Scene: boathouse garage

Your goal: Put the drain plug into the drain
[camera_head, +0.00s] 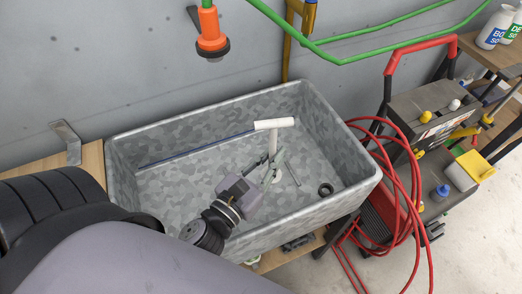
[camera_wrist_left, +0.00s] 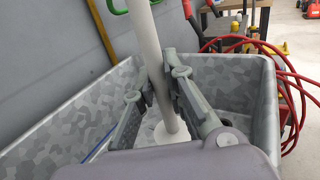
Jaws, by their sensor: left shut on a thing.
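The drain (camera_head: 325,189) appears as a dark ring on the sink floor, right of the gripper and apart from the plug. My right gripper is not in view.
An orange nozzle on a green hose (camera_head: 211,42) hangs above. Coiled red cable (camera_head: 402,190) and a cart with small items stand right of the sink. The sink walls surround my gripper.

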